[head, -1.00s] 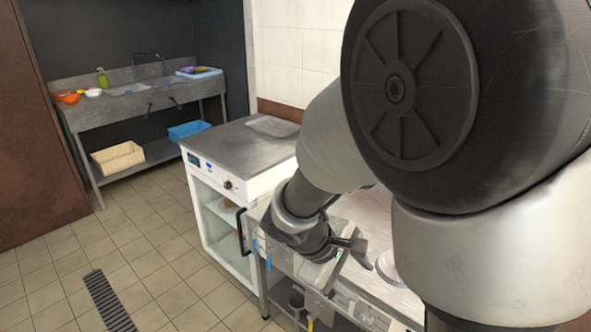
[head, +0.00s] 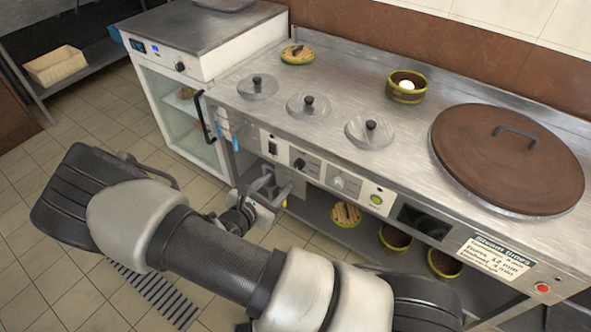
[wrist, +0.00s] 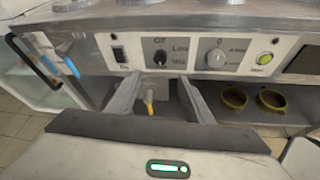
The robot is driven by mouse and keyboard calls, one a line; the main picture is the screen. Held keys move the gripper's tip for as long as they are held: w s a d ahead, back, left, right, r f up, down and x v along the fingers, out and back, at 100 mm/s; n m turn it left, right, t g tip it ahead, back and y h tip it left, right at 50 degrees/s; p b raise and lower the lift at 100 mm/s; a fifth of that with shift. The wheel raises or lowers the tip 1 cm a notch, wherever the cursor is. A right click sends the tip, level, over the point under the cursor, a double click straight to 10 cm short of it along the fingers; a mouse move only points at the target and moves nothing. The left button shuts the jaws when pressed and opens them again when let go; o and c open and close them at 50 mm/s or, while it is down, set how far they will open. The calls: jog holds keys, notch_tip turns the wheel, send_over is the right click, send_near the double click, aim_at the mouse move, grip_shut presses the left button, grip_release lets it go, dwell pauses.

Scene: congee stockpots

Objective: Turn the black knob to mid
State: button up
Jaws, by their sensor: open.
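The black knob (head: 299,164) is on the steel counter's front panel, between a rocker switch and a silver knob. In the wrist view the black knob (wrist: 160,58) has "Off" printed above it and blurred labels to its right; its exact setting is too small to tell. My gripper (head: 270,186) is in front of and below the panel, apart from the knob. In the wrist view my gripper (wrist: 160,80) is open and empty, its two fingers on either side below the black knob. Another dark knob (head: 180,67) is on the white cabinet at left.
The rocker switch (wrist: 119,54), silver knob (wrist: 215,58) and green button (wrist: 265,58) flank the black knob. A black cabinet handle (head: 206,117) juts out at left. The shelf below holds several bowls. Glass lids and a large brown lid (head: 508,155) are on the counter.

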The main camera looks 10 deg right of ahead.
aim_at(297, 166)
jog(key=b+x, duration=0.2)
jog(key=x, duration=1.3)
jog(key=shift+b, duration=0.4)
jog(key=c, duration=1)
jog(key=shift+r, duration=0.1)
jog(key=shift+c, duration=0.2)
